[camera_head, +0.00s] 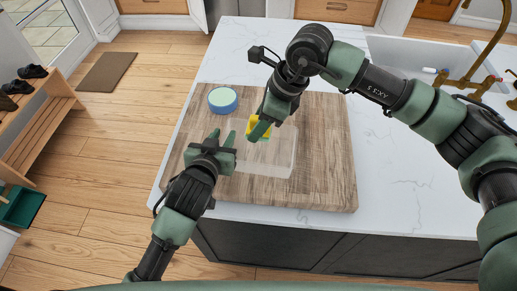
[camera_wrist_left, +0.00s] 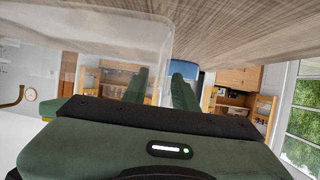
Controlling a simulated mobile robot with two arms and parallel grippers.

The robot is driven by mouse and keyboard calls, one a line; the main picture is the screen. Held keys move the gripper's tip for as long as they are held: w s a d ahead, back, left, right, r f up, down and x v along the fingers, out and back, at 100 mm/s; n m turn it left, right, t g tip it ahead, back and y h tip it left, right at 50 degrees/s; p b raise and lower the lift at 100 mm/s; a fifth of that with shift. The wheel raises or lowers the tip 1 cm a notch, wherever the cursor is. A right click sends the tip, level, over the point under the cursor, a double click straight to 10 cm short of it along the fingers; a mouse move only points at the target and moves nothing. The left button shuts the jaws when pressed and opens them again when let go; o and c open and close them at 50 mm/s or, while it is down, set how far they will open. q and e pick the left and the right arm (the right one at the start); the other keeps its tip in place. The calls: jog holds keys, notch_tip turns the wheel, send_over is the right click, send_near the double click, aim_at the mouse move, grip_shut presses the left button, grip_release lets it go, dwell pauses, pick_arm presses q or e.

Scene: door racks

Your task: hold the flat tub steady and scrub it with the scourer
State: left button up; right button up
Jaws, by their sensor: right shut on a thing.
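The flat tub (camera_head: 280,160) is clear, shallow and see-through, resting on the wooden board; its near wall fills the upper left of the left wrist view (camera_wrist_left: 80,25). My left gripper (camera_head: 222,137) is at the tub's left side. Its fingers stand apart in the left wrist view (camera_wrist_left: 158,85), with the tub's clear edge showing between them; I cannot tell whether they touch it. My right gripper (camera_head: 262,123) is shut on the yellow and green scourer (camera_head: 254,126), over the tub's far left part. The fingers partly hide the scourer, and whether it touches the tub is unclear.
A blue round container (camera_head: 222,107) with a pale green top stands on the board (camera_head: 325,180) behind the tub. The white counter (camera_head: 420,205) is clear to the right of the board. A sink with a brass tap (camera_head: 470,82) is at the far right.

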pick_arm(q)
jog(key=shift+s, duration=0.1)
jog(key=v, duration=1.2)
jog(key=shift+f, duration=0.1)
